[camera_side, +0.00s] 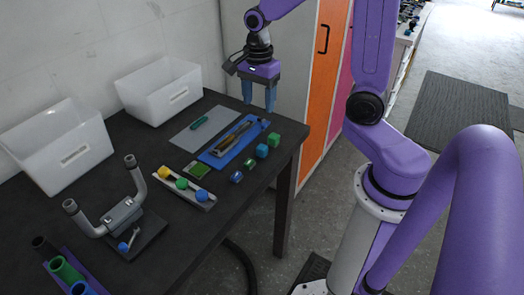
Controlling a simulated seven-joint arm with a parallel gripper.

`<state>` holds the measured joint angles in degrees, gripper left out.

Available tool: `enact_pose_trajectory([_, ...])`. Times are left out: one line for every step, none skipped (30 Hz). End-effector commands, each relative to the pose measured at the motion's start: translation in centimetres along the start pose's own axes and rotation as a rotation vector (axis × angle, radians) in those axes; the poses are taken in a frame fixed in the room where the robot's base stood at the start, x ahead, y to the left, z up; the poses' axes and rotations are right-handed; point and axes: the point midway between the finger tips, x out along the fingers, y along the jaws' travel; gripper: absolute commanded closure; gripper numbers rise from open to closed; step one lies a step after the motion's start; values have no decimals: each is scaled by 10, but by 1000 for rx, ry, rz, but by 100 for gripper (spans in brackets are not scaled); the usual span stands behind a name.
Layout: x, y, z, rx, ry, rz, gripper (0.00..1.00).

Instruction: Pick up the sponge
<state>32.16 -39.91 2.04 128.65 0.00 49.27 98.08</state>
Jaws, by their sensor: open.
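A small flat green block (201,169), which looks like the sponge, lies on the dark table (222,215), in front of the blue mat. It is small in this view, so its texture is hard to tell. My gripper (258,104) hangs above the back right part of the table with its two blue fingers pointing down. The fingers are apart and nothing is between them. My gripper is behind and to the right of the green block and well clear of it.
A blue mat (217,161) holds long tools; a grey mat holds a green-handled tool (200,122). Several small cubes (262,151) sit near the right edge. A rack with coloured knobs (183,194), a grey handlebar (125,210) and two white bins (157,90) also stand there.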

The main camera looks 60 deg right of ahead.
Motion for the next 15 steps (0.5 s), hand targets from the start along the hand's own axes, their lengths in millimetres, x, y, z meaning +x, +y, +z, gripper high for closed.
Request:
enact_pose_trajectory([9,2,0,-1,1,7,38])
enact_pose_trajectory([14,2,0,-2,1,9,38])
enact_pose_trajectory([21,2,0,-3,1,8,38])
enact_pose_trajectory([27,2,0,-3,1,9,38])
enact_pose_trajectory([32,2,0,-4,1,8,38])
enact_pose_trajectory([39,2,0,-3,1,8,38])
enact_pose_trajectory([44,3,0,-3,1,8,38])
enact_pose_trajectory([48,2,0,-3,1,8,38])
enact_pose_trajectory([55,2,0,-4,1,7,38])
enact_pose_trajectory([59,3,0,-4,1,8,38])
enact_pose_trajectory([64,3,0,-4,1,8,38])
enact_pose_trajectory([70,2,0,-4,1,6,38])
enact_pose_trajectory([74,2,0,-4,1,7,38])
enact_pose_trajectory([78,2,0,-5,1,6,38])
enact_pose_trajectory([84,2,0,-5,1,7,38])
